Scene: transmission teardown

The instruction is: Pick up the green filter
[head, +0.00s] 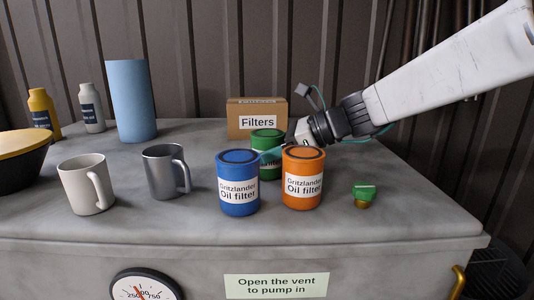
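The green filter (267,138) stands upright behind the blue filter (238,188) and the orange filter (303,183). Its top and a strip of its body show; the two front filters hide the rest. My gripper (280,150) reaches in from the right, just behind the orange filter and close beside the green one. A thin teal piece shows across the front of the green filter. The fingers are too small and too covered to tell whether they touch or enclose it.
A Filters box (257,108) stands behind the green filter. A grey mug (163,172), a white mug (84,188) and a blue cylinder (131,103) are to the left. A green-topped cap (363,195) lies right of the orange filter, with bare worktop around it.

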